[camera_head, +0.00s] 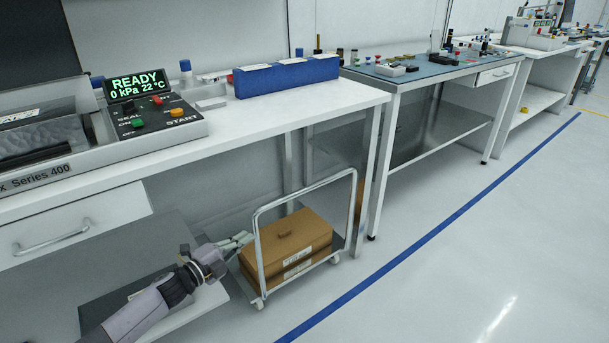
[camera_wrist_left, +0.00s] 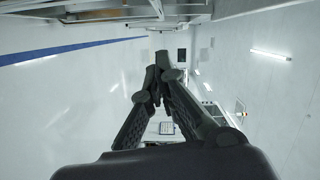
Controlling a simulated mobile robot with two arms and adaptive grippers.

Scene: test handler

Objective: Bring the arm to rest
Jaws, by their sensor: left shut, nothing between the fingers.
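My left arm comes in from the lower left in the head view. Its gripper (camera_head: 238,241) is in front of the white table, beside the cart with the cardboard box, and looks empty. In the left wrist view the two dark fingers of the left gripper (camera_wrist_left: 160,62) meet at their tips, with nothing between them. I cannot tell from the head view whether the fingers touch the box or only overlap it in the picture. My right gripper is in neither view.
A cart (camera_head: 258,262) bearing a brown box (camera_head: 285,240) stands by the table leg. A test handler (camera_head: 150,118) reading READY and a blue box (camera_head: 287,76) are on the white table (camera_head: 290,110). The floor (camera_head: 490,240) at right is clear, crossed by a blue line.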

